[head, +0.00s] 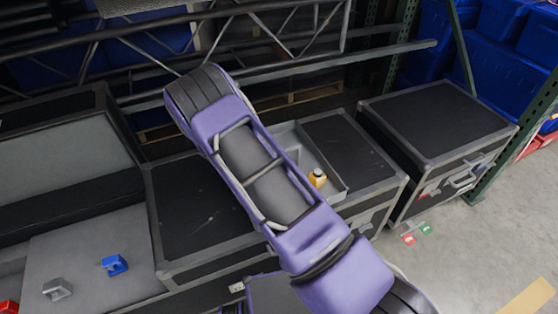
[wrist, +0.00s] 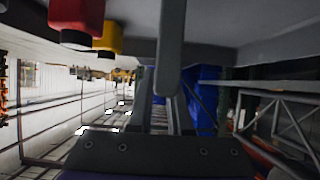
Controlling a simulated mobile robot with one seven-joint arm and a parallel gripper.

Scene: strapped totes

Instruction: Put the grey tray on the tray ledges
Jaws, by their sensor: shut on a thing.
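The grey tray (head: 337,192) shows at the centre right of the head view, partly hidden behind my purple arm, over or between dark case tops. A yellow bottle with a dark cap (head: 317,178) stands in it. In the wrist view, which looks upside down, the tray's grey surface (wrist: 250,22) spans the top. The yellow bottle (wrist: 108,38) and a red item (wrist: 75,15) show there. My gripper (wrist: 168,95) is shut on a grey upright part, apparently the tray's. My arm hides the gripper in the head view. I cannot make out the tray ledges for certain.
A black case (head: 440,118) stands at the right, with a dark case top (head: 200,208) left of the tray. Blue (head: 115,265) and grey (head: 57,289) small items lie on a grey surface at lower left. Metal rack bars (head: 390,48) run behind.

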